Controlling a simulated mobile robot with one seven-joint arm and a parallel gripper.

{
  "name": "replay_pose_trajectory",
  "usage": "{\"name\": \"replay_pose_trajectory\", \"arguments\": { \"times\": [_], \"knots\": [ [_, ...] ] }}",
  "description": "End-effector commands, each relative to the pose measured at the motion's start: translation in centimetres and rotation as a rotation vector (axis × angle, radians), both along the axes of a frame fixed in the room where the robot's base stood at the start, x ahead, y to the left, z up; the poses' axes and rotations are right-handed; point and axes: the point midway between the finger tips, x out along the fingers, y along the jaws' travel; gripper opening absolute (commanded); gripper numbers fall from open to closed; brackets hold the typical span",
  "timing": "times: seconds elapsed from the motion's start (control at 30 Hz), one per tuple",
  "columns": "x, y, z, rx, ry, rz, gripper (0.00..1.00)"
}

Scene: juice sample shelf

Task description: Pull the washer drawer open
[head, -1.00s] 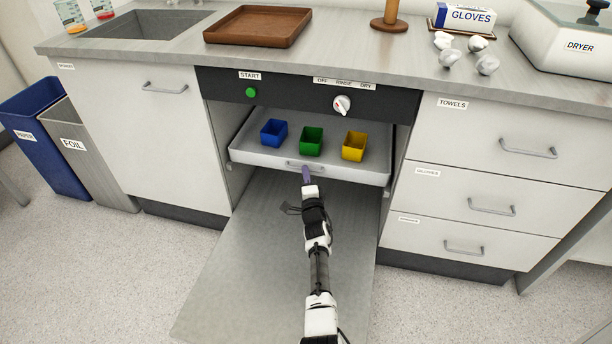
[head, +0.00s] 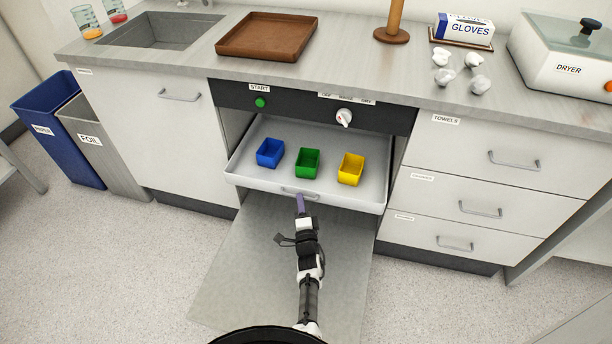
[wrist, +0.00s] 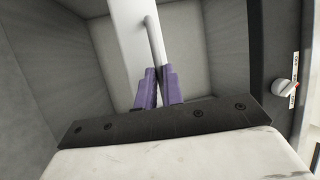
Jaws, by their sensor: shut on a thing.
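The washer drawer (head: 240,174) is a white tray slid partly out of the washer bay, above the lowered grey door (head: 250,265). It holds a blue cup (head: 270,153), a green cup (head: 307,163) and a yellow cup (head: 351,169), all upright. Its bar handle (head: 287,189) is at the middle of the front wall. My gripper (head: 300,198) is at this handle. In the wrist view, my gripper's purple fingers (wrist: 160,88) are shut on the handle (wrist: 154,42), whose free part extends beyond them.
The washer panel (head: 290,105) has a green start button (head: 260,102) and a white dial (head: 344,117). Closed drawers with handles stand to the right. Blue and grey bins (head: 105,140) stand at the left. The floor in front is clear beside the lowered door.

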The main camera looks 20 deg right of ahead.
Motion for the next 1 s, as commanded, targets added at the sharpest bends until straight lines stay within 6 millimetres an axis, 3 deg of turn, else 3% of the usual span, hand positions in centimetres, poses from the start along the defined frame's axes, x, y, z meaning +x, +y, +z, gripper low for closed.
{"name": "replay_pose_trajectory", "arguments": {
  "times": [0.03,0.5,0.73,1.0],
  "knots": [
    [-1.3,0.9,0.9,0.005,0.004,-0.001,0.00],
    [-11.4,7.8,0.3,0.001,0.001,0.003,0.00],
    [-14.4,9.8,0.2,-0.001,-0.001,0.002,0.00],
    [-15.9,10.7,0.1,0.000,-0.002,0.000,0.00]
  ]
}}
